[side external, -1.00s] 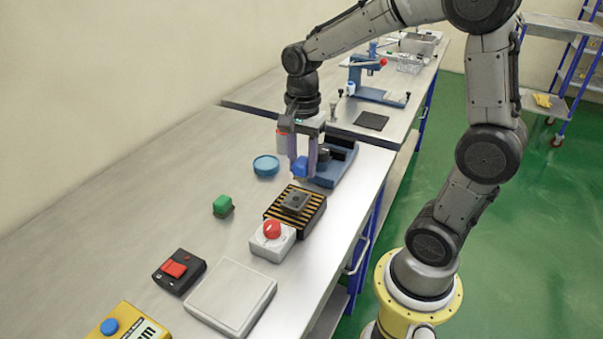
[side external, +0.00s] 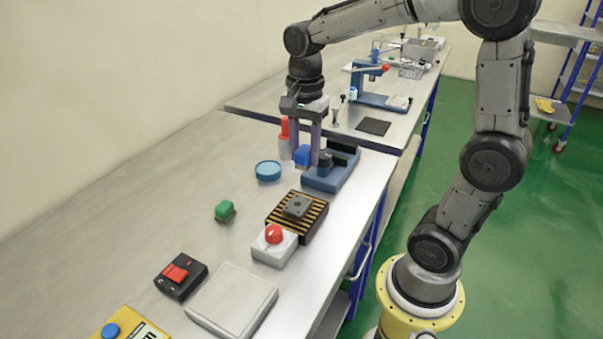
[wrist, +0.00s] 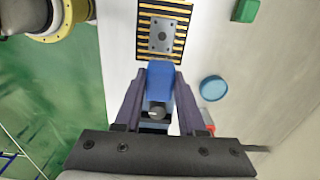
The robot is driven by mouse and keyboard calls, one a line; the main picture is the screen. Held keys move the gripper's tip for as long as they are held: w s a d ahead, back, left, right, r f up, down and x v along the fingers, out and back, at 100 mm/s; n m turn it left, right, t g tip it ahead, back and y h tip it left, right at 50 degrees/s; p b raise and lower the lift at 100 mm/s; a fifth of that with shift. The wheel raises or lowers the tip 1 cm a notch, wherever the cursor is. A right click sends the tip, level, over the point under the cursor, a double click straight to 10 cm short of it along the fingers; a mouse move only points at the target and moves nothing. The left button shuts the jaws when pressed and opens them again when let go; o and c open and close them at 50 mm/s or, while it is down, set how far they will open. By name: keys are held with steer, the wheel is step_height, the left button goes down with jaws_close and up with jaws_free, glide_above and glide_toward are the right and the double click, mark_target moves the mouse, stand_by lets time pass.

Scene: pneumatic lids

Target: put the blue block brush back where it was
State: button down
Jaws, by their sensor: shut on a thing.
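My gripper (side external: 307,160) is shut on the blue block brush (side external: 302,155) and holds it above the bench, near the blue-grey fixture (side external: 325,183). In the wrist view the blue block (wrist: 159,75) sits between the two fingers of my gripper (wrist: 158,95). The fixture is partly hidden behind the block and fingers there. I cannot tell how far the brush is above the bench, and its lower part is hard to make out.
A red-topped bottle (side external: 284,146) stands close beside my gripper. A blue round dish (side external: 268,171), a green block (side external: 224,210), a striped plate with a grey part (side external: 297,207) and a red-knobbed box (side external: 274,246) lie nearer. Bare bench (side external: 150,240) lies left.

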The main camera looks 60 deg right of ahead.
steer(key=shift+w+a, duration=0.9)
steer(key=shift+a, duration=0.3)
glide_above(248, 194)
steer(key=s, duration=0.1)
step_height(248, 194, down, 9)
steer(key=shift+a, duration=0.1)
steer(key=shift+w+f, duration=0.35)
steer(key=shift+f, duration=0.05)
steer(key=shift+w+f, duration=0.1)
steer(key=shift+f, duration=1.55)
steer(key=shift+f, duration=0.1)
steer(key=c, duration=0.5)
jaws_free()
